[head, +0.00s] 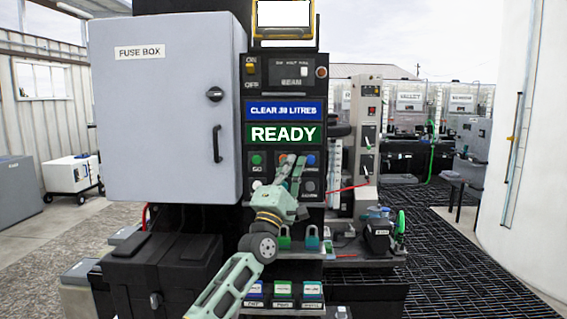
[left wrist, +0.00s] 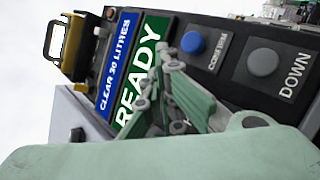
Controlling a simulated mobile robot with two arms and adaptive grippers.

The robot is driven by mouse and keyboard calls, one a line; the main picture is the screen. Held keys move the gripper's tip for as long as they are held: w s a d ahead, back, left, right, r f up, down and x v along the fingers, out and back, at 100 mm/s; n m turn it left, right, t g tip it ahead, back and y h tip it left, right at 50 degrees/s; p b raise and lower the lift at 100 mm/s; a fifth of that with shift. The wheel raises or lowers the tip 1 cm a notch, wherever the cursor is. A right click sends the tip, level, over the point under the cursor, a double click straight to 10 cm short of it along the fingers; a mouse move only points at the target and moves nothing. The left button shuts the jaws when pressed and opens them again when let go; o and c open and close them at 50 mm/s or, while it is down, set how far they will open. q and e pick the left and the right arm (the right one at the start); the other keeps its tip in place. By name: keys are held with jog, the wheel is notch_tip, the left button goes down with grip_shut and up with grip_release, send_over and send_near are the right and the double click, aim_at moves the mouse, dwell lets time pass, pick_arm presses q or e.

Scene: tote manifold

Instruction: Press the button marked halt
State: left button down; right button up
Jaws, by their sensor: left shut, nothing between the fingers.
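The control panel (head: 316,140) shows buttons in two rows under the green READY sign (head: 283,134). A green button (head: 257,159) marked GO is at the upper left, and a blue button (head: 311,160) marked CONFIRM at the upper right. My left gripper (head: 293,162) is shut and empty in front of the middle column of buttons, covering most of it. No halt label can be read; the button there is hidden. In the left wrist view my left gripper (left wrist: 172,62) is beside the blue button (left wrist: 193,42). Whether it touches the panel cannot be told. My right gripper is not in view.
A grey DOWN button (left wrist: 263,62) is close to the blue one. A grey fuse box (head: 165,110) juts out left of the panel. Padlocks (head: 312,240) hang below the buttons, and a shelf with small items (head: 360,255) is at the lower right.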

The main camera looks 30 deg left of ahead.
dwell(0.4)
pick_arm(q)
jog(key=shift+s+d+p, duration=0.45)
jog(key=shift+s+p, duration=0.4)
jog(key=shift+p, duration=0.15)
jog(key=s+d+p, duration=0.1)
jog(key=s+p, duration=0.2)
jog(key=s+d+p, duration=0.1)
jog(key=shift+s+d, duration=0.15)
jog(key=shift+d, duration=0.15)
dwell(0.5)
